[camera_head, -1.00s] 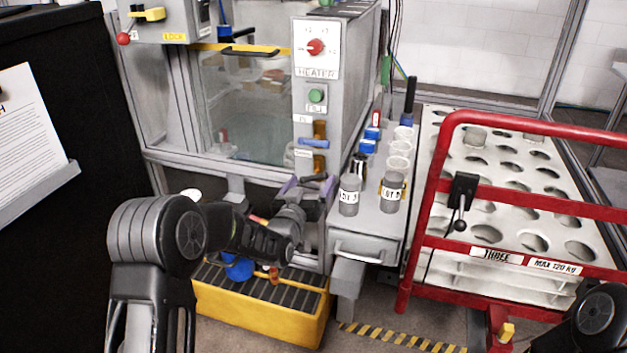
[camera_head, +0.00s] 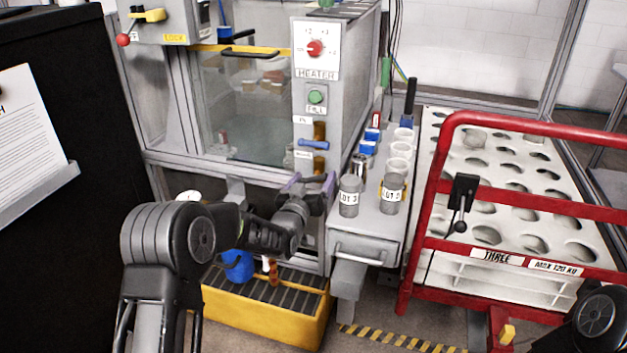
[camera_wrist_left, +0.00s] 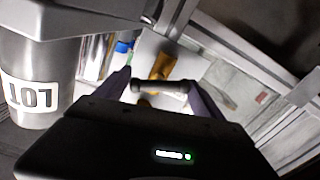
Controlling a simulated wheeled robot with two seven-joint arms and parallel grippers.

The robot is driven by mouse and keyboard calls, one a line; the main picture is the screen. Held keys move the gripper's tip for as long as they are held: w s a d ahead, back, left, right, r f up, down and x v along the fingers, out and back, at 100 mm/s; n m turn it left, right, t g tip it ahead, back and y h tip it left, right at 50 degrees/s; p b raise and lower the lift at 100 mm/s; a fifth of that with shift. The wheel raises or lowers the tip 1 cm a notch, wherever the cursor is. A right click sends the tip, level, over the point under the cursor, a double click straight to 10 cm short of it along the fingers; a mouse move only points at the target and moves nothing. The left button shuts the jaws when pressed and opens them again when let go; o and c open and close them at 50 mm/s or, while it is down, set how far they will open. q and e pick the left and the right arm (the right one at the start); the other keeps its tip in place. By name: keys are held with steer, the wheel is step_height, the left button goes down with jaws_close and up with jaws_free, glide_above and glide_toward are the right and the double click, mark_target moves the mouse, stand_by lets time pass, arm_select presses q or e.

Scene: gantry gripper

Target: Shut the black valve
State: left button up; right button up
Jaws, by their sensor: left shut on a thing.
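The black valve shows in the left wrist view as a dark bar handle (camera_wrist_left: 158,87) in front of a brass-coloured body (camera_wrist_left: 163,66). My left gripper (camera_wrist_left: 160,84) has one purple finger at each end of this bar and is shut on it. In the head view my left gripper (camera_head: 310,181) is at the lower front of the heater cabinet, below the blue valve handle (camera_head: 313,144). There the gripper and wrist hide the black handle. My right gripper is out of view; only part of my right arm shows at the lower right.
Grey LOT cups (camera_head: 349,198) stand on the narrow bench right beside my left gripper; one is close in the wrist view (camera_wrist_left: 38,88). A yellow drip tray (camera_head: 262,318) lies below. A red cart rail (camera_head: 530,126) and a holed white rack (camera_head: 487,234) are on the right.

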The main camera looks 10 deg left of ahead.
arm_select(q)
steer(key=shift+c, duration=1)
steer(key=m+b, duration=0.1)
steer(key=b, duration=0.1)
steer(key=m+b, duration=0.2)
steer(key=shift+f, duration=0.35)
steer(key=shift+r+m+b, duration=0.25)
steer(key=shift+m+b, duration=0.2)
steer(key=shift+m, duration=0.45)
steer(key=o, duration=1.1)
steer(key=shift+r, duration=0.1)
steer(key=s+p, duration=0.1)
steer(key=s, duration=0.7)
steer(key=shift+a, duration=0.25)
